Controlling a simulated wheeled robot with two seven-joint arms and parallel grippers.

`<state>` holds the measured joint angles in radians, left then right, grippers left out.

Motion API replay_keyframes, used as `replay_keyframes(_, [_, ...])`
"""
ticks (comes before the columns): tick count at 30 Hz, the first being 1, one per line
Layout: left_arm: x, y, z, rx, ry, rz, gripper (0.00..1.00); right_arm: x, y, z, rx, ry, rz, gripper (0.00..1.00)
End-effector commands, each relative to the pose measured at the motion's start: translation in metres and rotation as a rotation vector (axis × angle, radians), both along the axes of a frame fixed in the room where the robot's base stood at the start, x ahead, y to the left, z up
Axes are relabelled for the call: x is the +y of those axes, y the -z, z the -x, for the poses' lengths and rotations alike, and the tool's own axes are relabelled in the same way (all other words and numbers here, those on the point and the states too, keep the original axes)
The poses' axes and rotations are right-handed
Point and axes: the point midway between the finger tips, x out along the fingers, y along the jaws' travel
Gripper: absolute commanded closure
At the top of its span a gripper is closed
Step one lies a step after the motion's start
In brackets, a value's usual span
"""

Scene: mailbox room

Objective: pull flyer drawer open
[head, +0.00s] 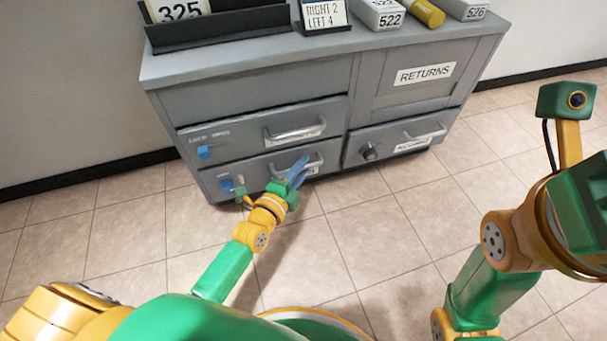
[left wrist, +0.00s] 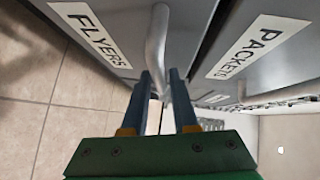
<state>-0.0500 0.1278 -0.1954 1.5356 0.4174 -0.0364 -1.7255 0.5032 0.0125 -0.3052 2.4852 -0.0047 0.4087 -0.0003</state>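The flyer drawer is the lower left grey drawer (head: 213,180) of the cabinet, and its front looks flush with the cabinet. Its label "FLYERS" (left wrist: 92,35) reads in the left wrist view. Its bar handle (left wrist: 158,40) runs between the two blue fingers of my left gripper (left wrist: 164,85), which sit close together on it. In the head view my left gripper (head: 297,170) is at this handle and hides part of it and its label. My right arm shows at the right edge, but its fingers are out of the frame.
Above is the drawer labelled "PACKETS" (left wrist: 258,45) with its own handle (head: 295,132). A blue latch (head: 204,152) and a lower one (head: 227,185) sit on the left drawer fronts. The tiled floor in front is clear.

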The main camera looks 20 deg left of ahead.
Motion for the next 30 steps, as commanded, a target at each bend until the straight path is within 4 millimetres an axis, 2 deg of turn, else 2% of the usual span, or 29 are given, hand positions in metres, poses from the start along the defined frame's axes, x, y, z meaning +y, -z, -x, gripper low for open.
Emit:
replay_keyframes(7, [-0.0009,0.0000,-0.0035,0.001,0.000,0.001,0.73,0.0003,0.0005,0.0007,-0.002,0.000,0.000,1.00])
replay_keyframes(8, [-0.0009,0.0000,-0.0034,0.001,0.000,0.001,0.75,0.0003,0.0005,0.0007,-0.002,0.000,0.000,1.00])
replay_keyframes(9, [-0.0008,0.0001,-0.0034,0.001,0.000,0.001,0.86,0.0004,0.0005,0.0006,-0.002,0.000,0.000,1.00])
replay_keyframes(11, [-0.0008,0.0001,-0.0033,0.001,0.000,0.001,1.00,0.0004,0.0006,0.0006,-0.001,0.000,0.001,1.00])
replay_keyframes(30, [-0.0009,0.0006,-0.0031,0.002,0.000,0.001,1.00,0.0004,0.0007,0.0003,-0.001,0.000,0.001,1.00])
